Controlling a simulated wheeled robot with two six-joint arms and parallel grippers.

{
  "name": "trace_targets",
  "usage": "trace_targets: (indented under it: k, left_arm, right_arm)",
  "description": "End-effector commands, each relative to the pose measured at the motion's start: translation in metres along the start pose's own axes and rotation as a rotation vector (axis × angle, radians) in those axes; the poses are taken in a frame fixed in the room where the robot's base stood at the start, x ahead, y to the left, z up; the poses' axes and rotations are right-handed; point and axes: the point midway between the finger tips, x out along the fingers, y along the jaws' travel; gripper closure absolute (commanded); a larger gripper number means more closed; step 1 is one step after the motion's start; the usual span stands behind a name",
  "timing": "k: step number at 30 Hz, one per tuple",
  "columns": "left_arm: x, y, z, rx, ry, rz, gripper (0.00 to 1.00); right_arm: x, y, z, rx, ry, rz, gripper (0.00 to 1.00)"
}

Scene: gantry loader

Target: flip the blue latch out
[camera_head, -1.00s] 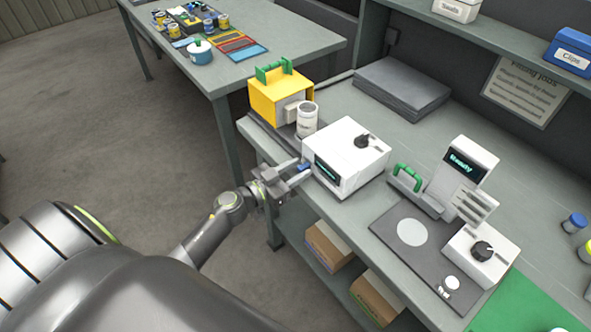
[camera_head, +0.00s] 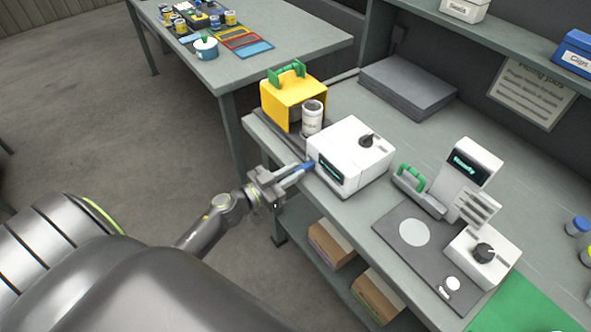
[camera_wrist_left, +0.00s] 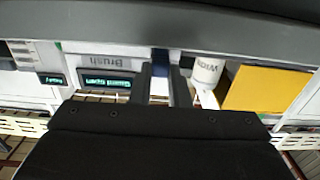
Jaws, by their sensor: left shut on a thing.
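The blue latch (camera_head: 308,166) sticks out at the left side of the white box (camera_head: 352,150) with a dark display, near the table's front edge. My left gripper (camera_head: 298,172) reaches it from the left and is shut on it. In the left wrist view, the blue latch (camera_wrist_left: 160,62) shows between the two dark fingers (camera_wrist_left: 161,88), and its far end meets the pale box front. The fingers hide part of the latch. My right gripper is in neither view.
A yellow hood (camera_head: 291,92) with a green handle and a white jar (camera_head: 312,118) stand close behind the latch. A machine with a green-handled part (camera_head: 411,178) stands to the right. Grey sheets (camera_head: 408,86) lie behind.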

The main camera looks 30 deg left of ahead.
Motion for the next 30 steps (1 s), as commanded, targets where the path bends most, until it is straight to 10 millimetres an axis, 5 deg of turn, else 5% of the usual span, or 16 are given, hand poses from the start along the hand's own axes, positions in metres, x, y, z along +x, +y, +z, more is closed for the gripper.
trace_targets:
  k: [3, 4, 9, 23, 30]
  left_arm:
    - [-0.001, 0.0, 0.002, 0.0, -0.005, -0.001, 1.0]
    - [-0.001, 0.0, 0.002, 0.0, -0.005, -0.001, 0.82]
    - [-0.001, 0.0, 0.002, 0.0, -0.004, -0.001, 0.62]
    - [-0.004, 0.0, 0.002, 0.001, -0.003, -0.001, 0.62]
    - [-0.04, -0.001, 0.005, 0.002, -0.007, -0.001, 0.62]
  right_arm:
    - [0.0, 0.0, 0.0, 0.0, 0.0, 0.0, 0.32]
    - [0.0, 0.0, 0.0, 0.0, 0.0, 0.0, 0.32]
    - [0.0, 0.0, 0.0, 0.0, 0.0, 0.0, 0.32]
    - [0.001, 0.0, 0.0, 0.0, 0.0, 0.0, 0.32]
    - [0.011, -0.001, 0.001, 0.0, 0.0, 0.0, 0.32]
